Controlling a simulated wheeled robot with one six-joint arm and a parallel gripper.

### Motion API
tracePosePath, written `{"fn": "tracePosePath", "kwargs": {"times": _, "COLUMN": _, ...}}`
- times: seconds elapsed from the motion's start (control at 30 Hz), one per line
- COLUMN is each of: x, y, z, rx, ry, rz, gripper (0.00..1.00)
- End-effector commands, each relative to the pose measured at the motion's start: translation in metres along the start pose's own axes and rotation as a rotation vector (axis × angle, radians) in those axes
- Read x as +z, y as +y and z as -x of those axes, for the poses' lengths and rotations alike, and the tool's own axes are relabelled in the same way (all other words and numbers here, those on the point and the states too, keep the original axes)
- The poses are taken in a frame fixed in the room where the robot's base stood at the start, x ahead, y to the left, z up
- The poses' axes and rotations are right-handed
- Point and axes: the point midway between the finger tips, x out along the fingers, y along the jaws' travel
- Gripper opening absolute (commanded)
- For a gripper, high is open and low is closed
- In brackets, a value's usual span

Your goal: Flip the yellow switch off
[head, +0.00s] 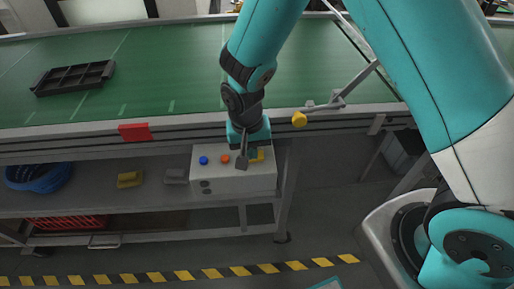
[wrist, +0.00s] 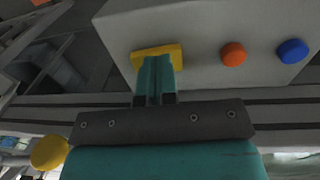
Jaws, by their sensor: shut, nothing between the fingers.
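The yellow switch (wrist: 172,52) is a flat yellow piece on the face of a light grey box. In the wrist view the fingertips of my gripper (wrist: 155,62) are shut and empty, overlapping the switch's lower edge. Whether they touch it I cannot tell. In the head view the yellow switch (head: 258,156) shows partly beside my gripper (head: 242,164), which hides some of it. The grey box (head: 232,179) stands on the shelf under the conveyor. The switch's on or off position is not clear.
An orange button (wrist: 233,54) and a blue button (wrist: 292,51) sit on the same box. A yellow knob (head: 299,119) sticks out at the conveyor edge, right of my gripper. A red block (head: 134,132) is on the conveyor's front edge. A black tray (head: 74,77) lies on the green belt.

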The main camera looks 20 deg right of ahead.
Motion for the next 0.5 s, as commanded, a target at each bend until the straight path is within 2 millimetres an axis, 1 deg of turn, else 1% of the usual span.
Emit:
{"fn": "tracePosePath", "kwargs": {"times": 0.33, "x": -0.001, "y": 0.001, "z": 0.003, "rx": 0.002, "ry": 0.001, "rz": -0.003, "gripper": 0.0}}
{"fn": "tracePosePath", "kwargs": {"times": 0.43, "x": -0.001, "y": 0.001, "z": 0.013, "rx": 0.001, "ry": 0.001, "rz": -0.003, "gripper": 0.0}}
{"fn": "tracePosePath", "kwargs": {"times": 0.5, "x": -0.001, "y": 0.001, "z": 0.025, "rx": 0.001, "ry": 0.001, "rz": -0.004, "gripper": 0.0}}
